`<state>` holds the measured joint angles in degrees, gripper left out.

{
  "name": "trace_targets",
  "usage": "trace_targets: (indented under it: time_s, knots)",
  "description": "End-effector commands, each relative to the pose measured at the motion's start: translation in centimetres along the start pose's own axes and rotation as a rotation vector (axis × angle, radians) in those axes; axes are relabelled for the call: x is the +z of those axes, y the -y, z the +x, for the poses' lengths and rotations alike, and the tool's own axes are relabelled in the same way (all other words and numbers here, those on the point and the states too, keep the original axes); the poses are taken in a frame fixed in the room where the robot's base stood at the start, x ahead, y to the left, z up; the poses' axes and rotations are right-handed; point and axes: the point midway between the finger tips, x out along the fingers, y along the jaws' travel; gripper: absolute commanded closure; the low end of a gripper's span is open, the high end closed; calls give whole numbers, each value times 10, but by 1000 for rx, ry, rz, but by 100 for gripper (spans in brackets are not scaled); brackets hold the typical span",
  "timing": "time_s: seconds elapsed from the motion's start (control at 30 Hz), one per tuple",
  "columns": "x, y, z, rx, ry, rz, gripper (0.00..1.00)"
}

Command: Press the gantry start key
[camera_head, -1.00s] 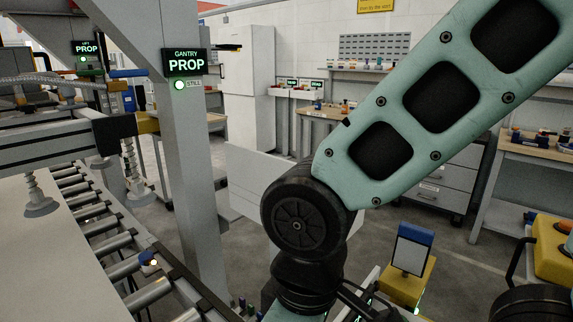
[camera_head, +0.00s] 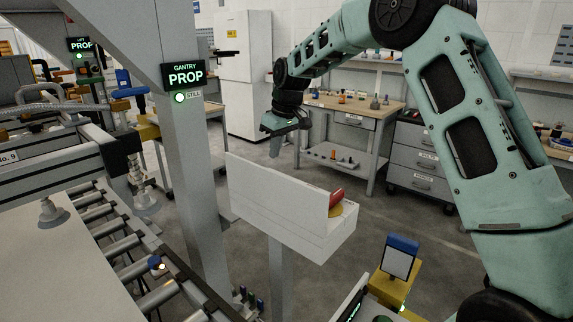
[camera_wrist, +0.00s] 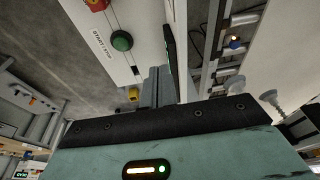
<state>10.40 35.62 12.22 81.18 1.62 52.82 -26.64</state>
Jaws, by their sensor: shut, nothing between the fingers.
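The gantry start key is most likely the green round button (camera_wrist: 122,40) on the white control box, seen in the wrist view. The white control box (camera_head: 318,240) stands on a post in the head view, with a tall plate hiding its green button there. A red button (camera_head: 337,196) on a yellow base shows at its right end; part of it is in the wrist view (camera_wrist: 97,4). My gripper (camera_head: 274,148) is shut and empty, pointing down above and behind the plate. In the wrist view my fingers (camera_wrist: 158,78) are apart from the green button.
A roller conveyor (camera_head: 110,225) with a pale sheet lies at left. A workbench (camera_head: 350,110) stands behind.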

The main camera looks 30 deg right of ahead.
Motion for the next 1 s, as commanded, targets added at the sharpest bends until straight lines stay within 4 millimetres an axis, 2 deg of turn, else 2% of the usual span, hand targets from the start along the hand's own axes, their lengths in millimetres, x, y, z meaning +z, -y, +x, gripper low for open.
trace_targets:
  time_s: [0.03, 0.1, 0.23, 0.67, 0.87, 1.0]
  knots:
    - [-4, -29, -7, 13, -7, 17, 100]
    - [-5, -56, -9, 28, -13, 28, 100]
    - [-4, -80, -10, 42, -18, 35, 100]
    - [-4, -83, -6, 44, -18, 34, 100]
    - [-4, -83, 19, 42, -16, 34, 100]
    - [-5, -84, 47, 41, -15, 34, 100]
